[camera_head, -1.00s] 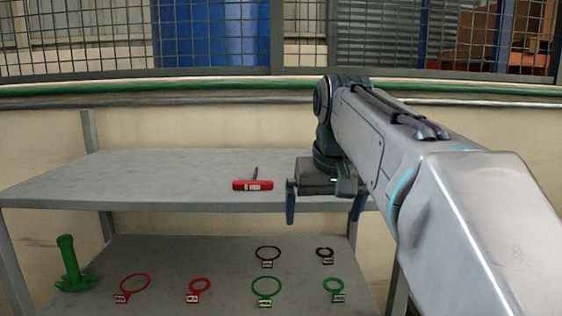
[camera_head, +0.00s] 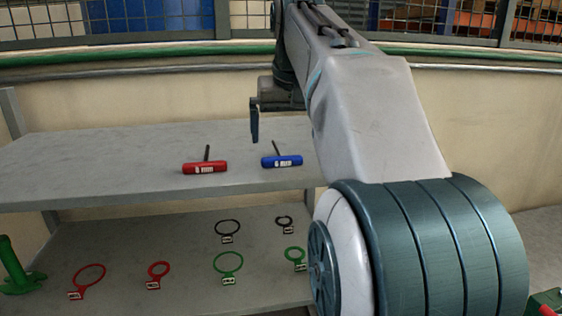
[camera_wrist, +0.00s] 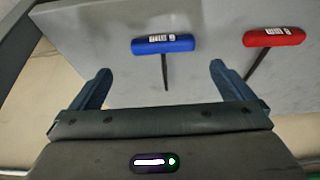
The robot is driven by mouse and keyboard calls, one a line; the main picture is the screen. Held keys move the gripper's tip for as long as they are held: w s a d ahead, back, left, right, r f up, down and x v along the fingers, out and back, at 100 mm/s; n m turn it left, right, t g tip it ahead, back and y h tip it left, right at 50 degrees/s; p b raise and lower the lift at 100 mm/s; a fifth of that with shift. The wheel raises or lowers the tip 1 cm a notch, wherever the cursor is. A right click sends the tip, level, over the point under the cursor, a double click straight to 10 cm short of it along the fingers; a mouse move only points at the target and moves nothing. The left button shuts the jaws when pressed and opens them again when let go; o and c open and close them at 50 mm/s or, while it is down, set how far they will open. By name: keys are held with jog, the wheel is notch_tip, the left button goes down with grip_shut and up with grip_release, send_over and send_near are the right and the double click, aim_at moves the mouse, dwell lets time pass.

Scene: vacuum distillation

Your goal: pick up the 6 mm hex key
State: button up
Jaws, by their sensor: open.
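A blue T-handled hex key (camera_head: 281,161) lies on the upper shelf, its dark shaft pointing toward the wall; its label appears to read 6 mm. A red T-handled hex key (camera_head: 205,167) lies to its left, its label too small to read surely. My gripper (camera_wrist: 160,73) is open and empty above the shelf. In the wrist view the blue key (camera_wrist: 163,44) lies ahead, its shaft pointing back between the two fingers without touching them; the red key (camera_wrist: 273,37) is off to the right. In the head view one finger shows and my arm hides the other.
The grey upper shelf (camera_head: 90,160) is otherwise bare where it shows. The lower shelf (camera_head: 190,285) holds red, black and green tagged rings and a green stand (camera_head: 17,268) at the left. A wall with a green rail (camera_head: 150,51) and mesh stands behind.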

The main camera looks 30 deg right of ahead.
aim_at(282, 156)
jog(key=shift+a+p+x, duration=0.2)
jog(key=shift+p+x, duration=0.25)
jog(key=shift+x, duration=2.6)
jog(key=shift+w, duration=0.1)
jog(key=shift+r, duration=0.1)
jog(key=c, duration=0.9)
